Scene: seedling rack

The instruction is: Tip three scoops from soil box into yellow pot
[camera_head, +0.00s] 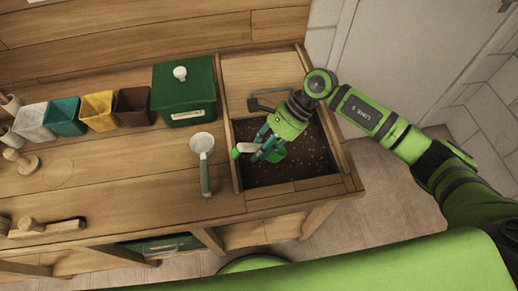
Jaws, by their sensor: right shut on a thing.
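The soil box (237,172) is a wooden bin of dark speckled soil at the right end of the bench. My right gripper (262,147) reaches over it from the right and is shut on a green scoop (279,155). The scoop is low over or in the soil; its handle end pokes out to the left near the box's left wall. The fingers partly hide the scoop, so I cannot tell whether it carries soil. The yellow pot (97,110) stands at the left in a row of pots. My left gripper is not in view.
A lidded green box (183,92) stands between the pots and the soil box. A white round-headed tool (202,146) lies just left of the soil box. Brown (136,107), teal (64,116) and grey (36,122) pots flank the yellow one. The front middle bench is clear.

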